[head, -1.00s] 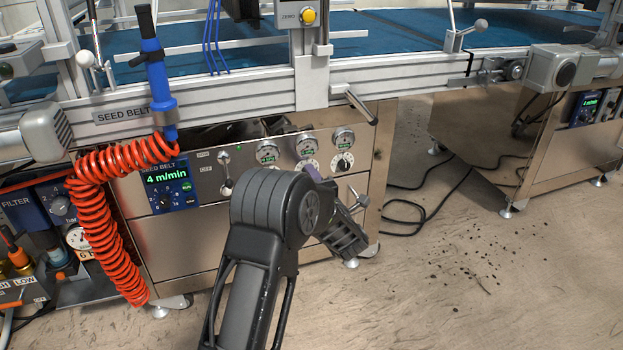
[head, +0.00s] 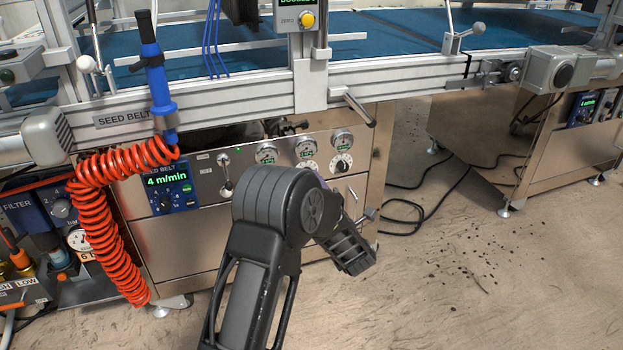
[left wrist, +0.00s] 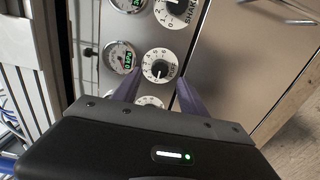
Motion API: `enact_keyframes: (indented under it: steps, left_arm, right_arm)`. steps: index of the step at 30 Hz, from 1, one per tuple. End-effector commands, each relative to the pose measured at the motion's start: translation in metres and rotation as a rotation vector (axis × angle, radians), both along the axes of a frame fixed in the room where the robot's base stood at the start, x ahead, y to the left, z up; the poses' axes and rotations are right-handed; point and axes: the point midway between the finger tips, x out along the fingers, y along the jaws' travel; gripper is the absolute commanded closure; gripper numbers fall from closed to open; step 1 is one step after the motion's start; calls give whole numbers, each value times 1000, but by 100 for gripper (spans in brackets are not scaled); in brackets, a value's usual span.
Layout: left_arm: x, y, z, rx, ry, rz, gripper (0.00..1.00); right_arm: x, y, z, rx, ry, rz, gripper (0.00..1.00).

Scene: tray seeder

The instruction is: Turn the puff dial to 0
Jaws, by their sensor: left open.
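A round dial (left wrist: 160,66) with a black knob and a white numbered face sits between my left gripper's (left wrist: 158,79) purple fingers in the left wrist view. The fingers are apart and open, one on each side of it; I cannot tell whether they touch it. Its name label and exact setting are not readable. The dial marked SHAKE (left wrist: 175,9) is beside it, and another dial (left wrist: 150,101) is partly hidden by the gripper. In the head view my left wrist covers part of the dial row, and the fingertips are hidden. My right gripper is not in view.
Round gauges (head: 342,141) sit above the dials on the steel panel. A lever switch (head: 224,172) and the seed belt display (head: 168,186), reading 4 m/min, are to the left. A coiled red hose (head: 100,235) hangs at the left. A silver handle (head: 360,107) juts out above.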

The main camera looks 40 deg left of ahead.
Motion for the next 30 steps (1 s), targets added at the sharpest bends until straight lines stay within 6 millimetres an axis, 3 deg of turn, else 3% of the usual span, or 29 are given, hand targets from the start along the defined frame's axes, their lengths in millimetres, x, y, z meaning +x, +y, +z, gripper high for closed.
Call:
enact_keyframes:
  steps: [7, 25, 30]
  left_arm:
    - [-19, -28, 1, 0, 0, -2, 50]
    - [-21, -30, 0, 1, 0, 0, 50]
    - [-16, -33, -7, 28, 90, -25, 50]
  right_arm:
    - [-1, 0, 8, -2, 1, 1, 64]
    - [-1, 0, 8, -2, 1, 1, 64]
    - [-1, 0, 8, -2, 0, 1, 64]
